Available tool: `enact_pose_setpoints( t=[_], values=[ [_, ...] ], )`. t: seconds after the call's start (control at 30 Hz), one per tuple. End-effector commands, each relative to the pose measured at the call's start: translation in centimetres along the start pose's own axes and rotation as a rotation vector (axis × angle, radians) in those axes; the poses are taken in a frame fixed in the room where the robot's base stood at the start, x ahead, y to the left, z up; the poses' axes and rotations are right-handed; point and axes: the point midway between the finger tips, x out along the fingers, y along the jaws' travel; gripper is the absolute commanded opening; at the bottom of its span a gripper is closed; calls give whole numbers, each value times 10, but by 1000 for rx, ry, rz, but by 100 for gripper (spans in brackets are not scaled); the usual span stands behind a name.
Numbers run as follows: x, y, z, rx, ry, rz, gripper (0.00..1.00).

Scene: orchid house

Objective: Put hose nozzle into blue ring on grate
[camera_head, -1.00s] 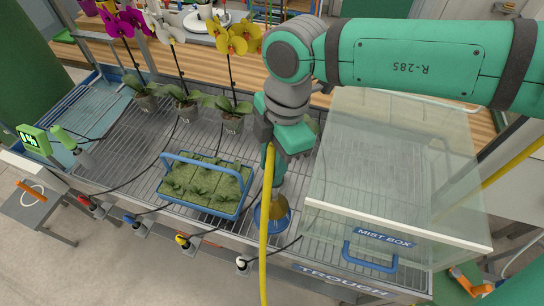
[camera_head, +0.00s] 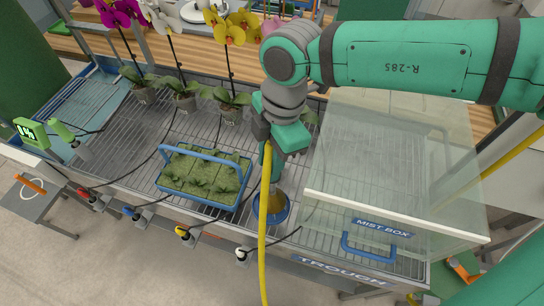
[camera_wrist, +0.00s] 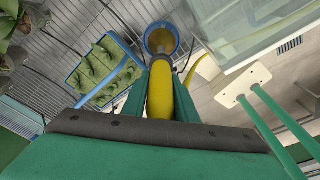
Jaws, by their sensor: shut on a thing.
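My gripper (camera_head: 268,172) points down over the front of the grate and is shut on the hose nozzle. In the wrist view the yellow nozzle (camera_wrist: 160,92) lies between the two green fingers, with the yellow hose running off it. The blue ring (camera_head: 286,213) is on the grate right below my gripper; it also shows beyond the fingertips in the wrist view (camera_wrist: 148,42). In the head view a brownish-yellow part appears within the ring's outline. I cannot tell whether the nozzle is inside the ring or just above it. My fingers partly hide the nozzle.
A blue-handled basket of green plants (camera_head: 203,178) stands just left of the ring. The clear mist box (camera_head: 385,170) is close on the right. Potted orchids (camera_head: 233,104) stand behind. Several coloured nozzles line the front edge. Bare grate lies at left.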

Motion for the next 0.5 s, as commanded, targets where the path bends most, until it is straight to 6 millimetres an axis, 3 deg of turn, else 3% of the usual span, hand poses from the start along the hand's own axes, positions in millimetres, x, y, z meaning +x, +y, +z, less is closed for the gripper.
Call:
enact_pose_setpoints(
  t=[0.5],
  values=[
    [6, 0, 0, 3, 0, 2, 1]
  ],
)
